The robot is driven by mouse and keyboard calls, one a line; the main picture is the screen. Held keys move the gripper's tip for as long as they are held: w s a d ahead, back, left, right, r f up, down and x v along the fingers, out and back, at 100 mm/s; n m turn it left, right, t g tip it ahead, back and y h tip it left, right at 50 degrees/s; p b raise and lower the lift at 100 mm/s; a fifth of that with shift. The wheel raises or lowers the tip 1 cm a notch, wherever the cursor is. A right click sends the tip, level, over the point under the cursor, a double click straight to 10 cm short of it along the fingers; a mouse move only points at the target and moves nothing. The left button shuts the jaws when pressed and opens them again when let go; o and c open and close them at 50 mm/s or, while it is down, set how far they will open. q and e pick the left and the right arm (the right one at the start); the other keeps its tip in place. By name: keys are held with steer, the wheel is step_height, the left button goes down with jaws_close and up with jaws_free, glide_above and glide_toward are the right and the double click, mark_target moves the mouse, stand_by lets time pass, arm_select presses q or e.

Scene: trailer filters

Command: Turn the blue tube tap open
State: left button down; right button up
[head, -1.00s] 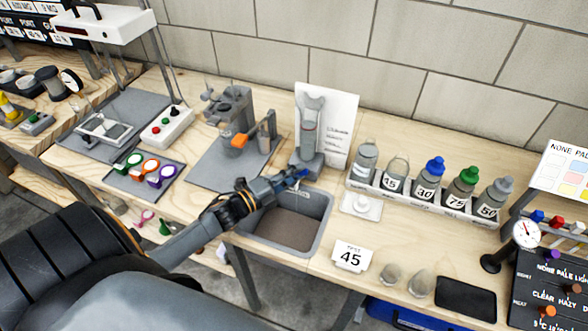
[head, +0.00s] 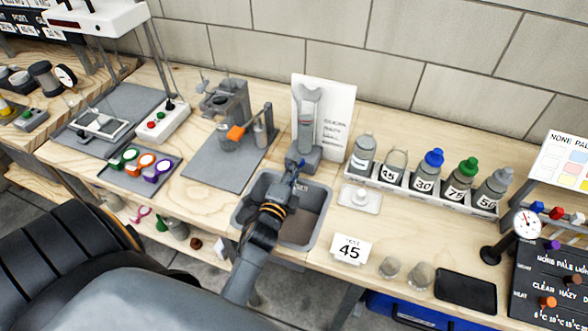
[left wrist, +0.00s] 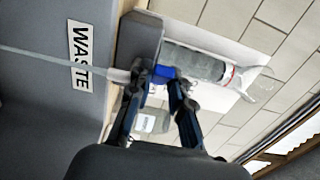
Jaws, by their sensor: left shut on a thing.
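The tube stand (head: 303,159) stands at the back edge of the sink, with an upright clear tube (head: 306,128) in front of a white sheet. The blue tap (left wrist: 166,71) shows in the left wrist view at the tube's lower end, beside a pale outlet pipe. My left gripper (head: 293,175) reaches over the sink to the stand's front. In the left wrist view its fingers (left wrist: 158,84) are on either side of the tap, closed on it. In the head view the gripper mostly hides the tap. My right gripper is in neither view.
The grey waste sink (head: 322,214) lies below my left gripper. A rack of bottles (head: 420,192) stands to the right, behind a card marked 45 (head: 350,249). A grey mat (head: 205,172) with a metal device and orange part lies left.

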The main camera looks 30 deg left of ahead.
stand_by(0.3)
arm_select(q)
steer(key=c, duration=1.2)
jaws_free()
